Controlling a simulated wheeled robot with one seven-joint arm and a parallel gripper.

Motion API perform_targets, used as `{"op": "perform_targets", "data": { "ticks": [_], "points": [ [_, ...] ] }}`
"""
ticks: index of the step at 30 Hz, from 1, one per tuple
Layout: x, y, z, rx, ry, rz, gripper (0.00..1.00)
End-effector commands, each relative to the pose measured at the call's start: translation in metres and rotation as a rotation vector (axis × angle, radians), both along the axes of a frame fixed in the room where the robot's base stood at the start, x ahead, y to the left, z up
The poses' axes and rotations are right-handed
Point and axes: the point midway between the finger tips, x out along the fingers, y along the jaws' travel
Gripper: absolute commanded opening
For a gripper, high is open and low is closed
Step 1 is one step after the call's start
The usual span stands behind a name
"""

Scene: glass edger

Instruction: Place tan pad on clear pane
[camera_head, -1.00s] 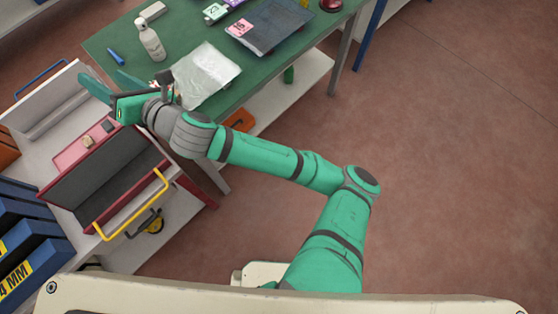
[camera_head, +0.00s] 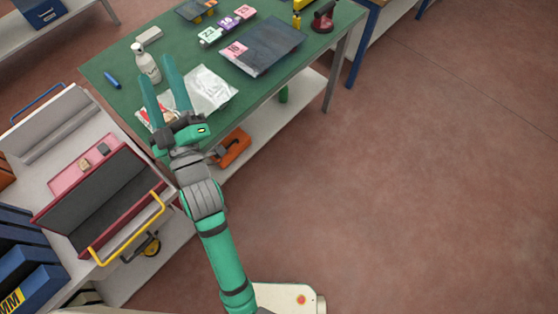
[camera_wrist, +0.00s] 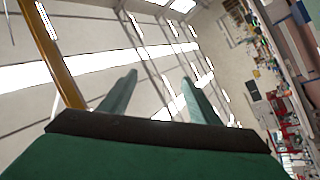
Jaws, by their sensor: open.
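A small tan block (camera_head: 84,163), which looks like the tan pad, lies on the pink top of a red case (camera_head: 66,182) at the left. A dark glossy pane (camera_head: 254,56) with a pink tag lies on the green table. I cannot tell for sure which is the clear pane. My gripper (camera_head: 159,67) is open and empty over the table's near left part, close to the bottle and the sheet, to the right of the tan block. In the wrist view, my gripper (camera_wrist: 159,76) has nothing between its fingers.
A white bottle (camera_head: 147,63), a blue marker (camera_head: 112,81) and numbered tags (camera_head: 228,23) are on the green table (camera_head: 120,65). A red suction cup (camera_head: 323,18) is at its far right. The floor at right is clear.

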Motion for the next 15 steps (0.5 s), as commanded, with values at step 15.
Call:
{"op": "perform_targets", "data": {
  "ticks": [15],
  "points": [
    [-0.075,-0.110,-0.166,0.412,0.422,-0.145,0.56]
  ]
}}
